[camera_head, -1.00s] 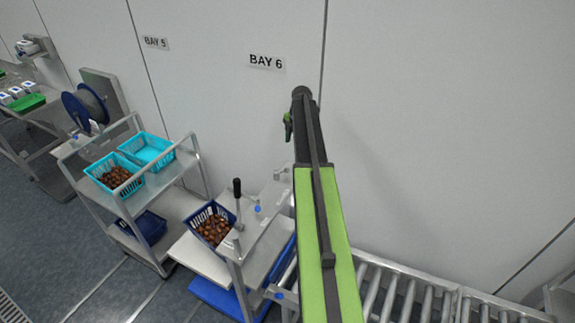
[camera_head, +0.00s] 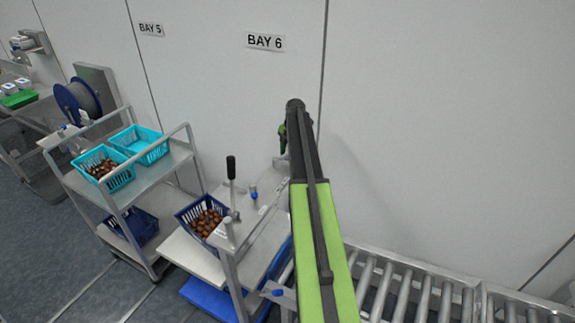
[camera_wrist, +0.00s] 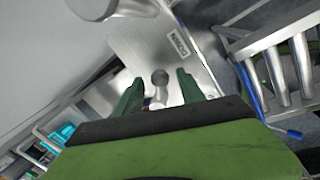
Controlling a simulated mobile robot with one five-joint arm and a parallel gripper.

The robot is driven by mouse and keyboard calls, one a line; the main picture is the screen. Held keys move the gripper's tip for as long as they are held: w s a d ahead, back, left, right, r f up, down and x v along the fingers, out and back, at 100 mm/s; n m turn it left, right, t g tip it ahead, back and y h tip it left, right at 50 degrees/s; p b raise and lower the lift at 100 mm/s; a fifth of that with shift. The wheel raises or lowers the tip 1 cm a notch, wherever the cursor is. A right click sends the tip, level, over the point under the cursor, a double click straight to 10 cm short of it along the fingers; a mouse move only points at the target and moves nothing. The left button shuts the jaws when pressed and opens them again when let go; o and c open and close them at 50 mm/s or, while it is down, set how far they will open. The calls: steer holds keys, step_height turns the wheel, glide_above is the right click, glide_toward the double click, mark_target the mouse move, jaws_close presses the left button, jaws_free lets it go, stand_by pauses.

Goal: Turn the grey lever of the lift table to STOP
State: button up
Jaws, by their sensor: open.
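A grey lever with a round grey knob (camera_wrist: 160,78) stands between the two green fingers of my gripper (camera_wrist: 158,88) in the wrist view, with a gap on each side. It rises from a brushed metal panel (camera_wrist: 150,42) bearing a small label (camera_wrist: 178,47), turned in the picture, that seems to read DOWN. No STOP mark is legible. In the head view my gripper (camera_head: 283,138) is open, partly hidden by my arm, above the far end of the panel (camera_head: 262,222). The lever there is mostly hidden.
A black-handled lever (camera_head: 231,170) and a blue knob (camera_head: 253,193) stand left of my arm. A dark blue basket of dates (camera_head: 183,222) sits beside them. A trolley (camera_head: 175,160) with turquoise baskets is further left; a roller conveyor (camera_head: 400,290) lies at right. The wall (camera_head: 440,120) is close behind.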

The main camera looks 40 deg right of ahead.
steer(key=shift+f, duration=0.25)
steer(key=shift+c, duration=0.5)
jaws_close()
